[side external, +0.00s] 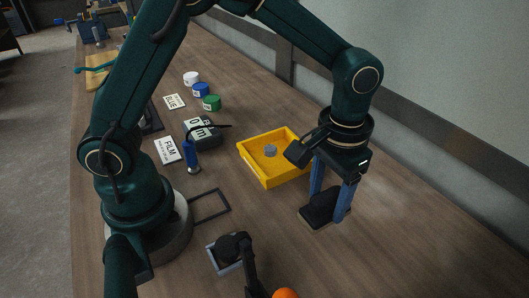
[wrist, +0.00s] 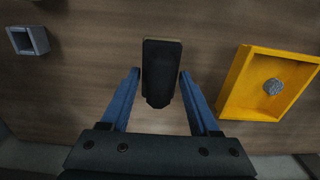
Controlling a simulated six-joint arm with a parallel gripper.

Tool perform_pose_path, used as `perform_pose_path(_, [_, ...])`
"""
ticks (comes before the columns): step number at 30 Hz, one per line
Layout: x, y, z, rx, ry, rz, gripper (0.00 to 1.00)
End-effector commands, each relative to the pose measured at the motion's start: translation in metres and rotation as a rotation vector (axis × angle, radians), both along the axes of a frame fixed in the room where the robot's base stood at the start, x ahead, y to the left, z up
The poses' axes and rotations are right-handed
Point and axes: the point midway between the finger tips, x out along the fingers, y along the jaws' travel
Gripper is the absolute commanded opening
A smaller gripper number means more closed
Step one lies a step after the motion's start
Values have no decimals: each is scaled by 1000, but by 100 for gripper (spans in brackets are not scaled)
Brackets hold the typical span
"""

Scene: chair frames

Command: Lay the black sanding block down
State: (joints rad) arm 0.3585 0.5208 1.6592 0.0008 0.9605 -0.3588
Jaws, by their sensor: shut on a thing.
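The black sanding block (side external: 318,213) is at the right of the side external view, low at the tabletop, with a thin lighter edge along its bottom. In the wrist view the block (wrist: 161,60) is a dark upright oblong in the middle. My gripper (side external: 328,202) points down with its two blue fingers on either side of the block, shut on it. The fingers (wrist: 160,74) also show beside the block in the wrist view. The frames do not clearly show whether the block's underside touches the table.
A yellow tray (side external: 266,184) holding a grey round piece (side external: 270,150) stands just left of the block. A small grey open box (side external: 213,255), a dark square outline (side external: 228,207), a blue-handled tool (side external: 192,158) and labelled jars (side external: 211,103) lie further left. The table right of the block is clear.

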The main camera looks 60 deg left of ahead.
Motion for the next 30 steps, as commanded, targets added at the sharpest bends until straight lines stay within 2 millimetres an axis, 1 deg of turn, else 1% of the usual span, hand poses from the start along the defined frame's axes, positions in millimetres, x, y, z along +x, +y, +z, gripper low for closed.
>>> perform_pose_path(30, [0,0,-29,0,1,0,18])
